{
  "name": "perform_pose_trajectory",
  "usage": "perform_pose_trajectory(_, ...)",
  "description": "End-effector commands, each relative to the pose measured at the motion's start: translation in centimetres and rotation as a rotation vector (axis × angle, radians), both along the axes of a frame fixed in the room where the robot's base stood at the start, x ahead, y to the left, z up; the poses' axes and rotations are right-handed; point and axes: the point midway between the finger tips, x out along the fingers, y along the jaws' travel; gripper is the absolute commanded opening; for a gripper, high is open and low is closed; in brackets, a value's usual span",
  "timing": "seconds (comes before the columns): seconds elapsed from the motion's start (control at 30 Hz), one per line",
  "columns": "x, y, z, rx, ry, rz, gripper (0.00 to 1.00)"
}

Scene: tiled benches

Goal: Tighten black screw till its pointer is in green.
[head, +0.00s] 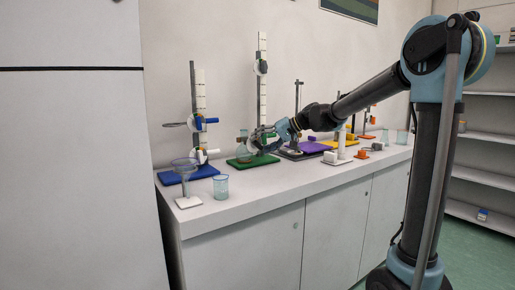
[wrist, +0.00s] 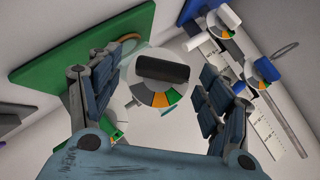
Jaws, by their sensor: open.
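The black screw (wrist: 162,69) sits across a round white dial (wrist: 152,115) in the wrist view. The dial's lower edge carries coloured segments, orange in the middle and green (wrist: 174,96) to the right. I cannot make out where the pointer stands. My gripper (wrist: 152,88) is open, with one finger on each side of the dial and the screw between them, apart from both as far as I can see. In the head view my gripper (head: 262,140) is at the stand on the green base (head: 240,163) and hides part of it; the screw is not clear there.
A stand on a blue base (head: 190,173), with blue and white screws, is to the left. More stands crowd the right side.

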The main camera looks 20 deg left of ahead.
Motion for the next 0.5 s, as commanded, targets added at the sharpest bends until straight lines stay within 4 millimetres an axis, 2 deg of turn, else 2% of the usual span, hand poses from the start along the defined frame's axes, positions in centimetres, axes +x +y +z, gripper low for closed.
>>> perform_pose_trajectory(0.13, 0.00, -0.02, 0.01, 0.000, 0.000, 0.000, 0.69)
perform_pose_trajectory(0.3, 0.00, -0.03, 0.01, 0.000, 0.000, 0.000, 0.31)
perform_pose_trajectory(0.37, 0.01, -0.05, 0.00, -0.001, 0.000, -0.001, 0.20)
perform_pose_trajectory(0.5, 0.08, -0.09, -0.08, 0.003, 0.005, -0.001, 0.20)
